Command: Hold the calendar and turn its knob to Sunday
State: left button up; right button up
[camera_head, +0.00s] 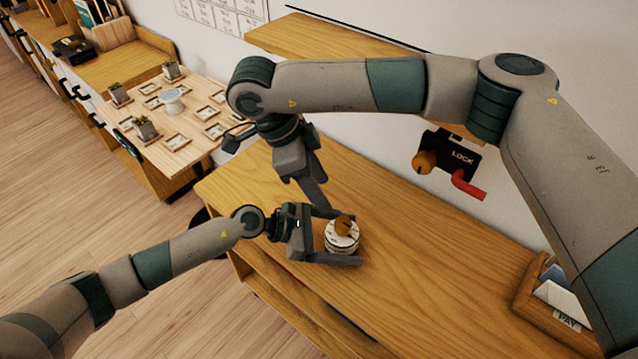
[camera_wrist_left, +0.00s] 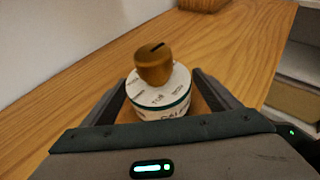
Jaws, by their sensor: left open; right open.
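The calendar (camera_head: 342,242) is a small round white drum with a dark green band, standing upright on the wooden cabinet top. It also shows in the left wrist view (camera_wrist_left: 160,97). Its brown knob (camera_head: 344,226) sits on top, with a dark slot in its upper face in the left wrist view (camera_wrist_left: 153,62). Day lettering rings the knob; which day it points to I cannot tell. My left gripper (camera_head: 350,238) is open, with its fingers on either side of the drum; contact is unclear. My right gripper (camera_head: 322,200) is above and behind the calendar, its fingers partly hidden.
A wooden tray with papers (camera_head: 545,300) stands at the right end of the cabinet top (camera_head: 430,265). A black LOCK panel (camera_head: 450,155) with a red handle is on the wall. A side table (camera_head: 170,150) holds small frames and plants. Bare wood lies right of the calendar.

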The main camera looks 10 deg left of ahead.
pick_arm(q)
jog(key=v, duration=0.9)
jog(key=shift+a, duration=0.2)
